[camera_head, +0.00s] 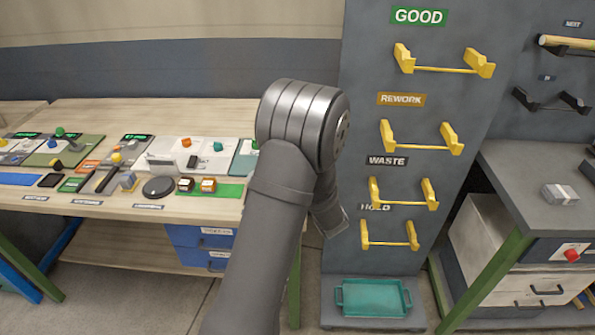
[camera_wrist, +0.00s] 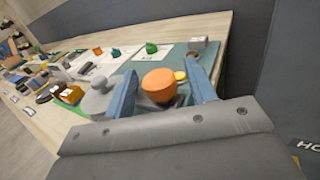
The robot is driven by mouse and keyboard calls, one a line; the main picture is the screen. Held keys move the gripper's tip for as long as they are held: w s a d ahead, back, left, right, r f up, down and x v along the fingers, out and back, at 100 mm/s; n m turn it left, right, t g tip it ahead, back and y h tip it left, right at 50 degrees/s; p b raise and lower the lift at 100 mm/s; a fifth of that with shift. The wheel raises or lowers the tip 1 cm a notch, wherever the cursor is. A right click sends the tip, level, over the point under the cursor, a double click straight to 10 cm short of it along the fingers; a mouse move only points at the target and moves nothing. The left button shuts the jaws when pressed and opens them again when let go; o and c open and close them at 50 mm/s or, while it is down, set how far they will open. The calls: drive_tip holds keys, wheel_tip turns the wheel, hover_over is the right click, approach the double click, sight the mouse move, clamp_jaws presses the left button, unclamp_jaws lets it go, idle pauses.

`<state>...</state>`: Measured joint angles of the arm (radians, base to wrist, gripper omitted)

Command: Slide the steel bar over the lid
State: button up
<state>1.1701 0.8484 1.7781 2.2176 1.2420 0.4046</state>
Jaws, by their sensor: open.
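In the wrist view, a grey round piece with a raised knob (camera_wrist: 98,98) lies on the bench just left of my gripper; it looks like the lid, but I cannot be sure. My gripper (camera_wrist: 162,88) is open. An orange round cap (camera_wrist: 159,82) shows between its two blue-grey fingers, and I cannot tell whether they touch it. I cannot single out the steel bar with certainty; a small grey block (camera_wrist: 198,43) stands beyond the fingers. In the head view, my arm hides the right end of the bench and the fingers.
A grey panel (camera_head: 400,260) with yellow racks stands right of my arm. A teal tray (camera_head: 372,298) sits at its foot.

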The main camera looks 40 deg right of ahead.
clamp_jaws()
drive_tip(key=shift+w+a, duration=1.1)
drive_tip(key=shift+a, duration=0.1)
unclamp_jaws()
drive_tip(key=shift+w+a, duration=0.1)
drive_tip(key=shift+s, duration=0.55)
drive_tip(key=v, duration=1.6)
drive_tip(key=shift+s, duration=0.2)
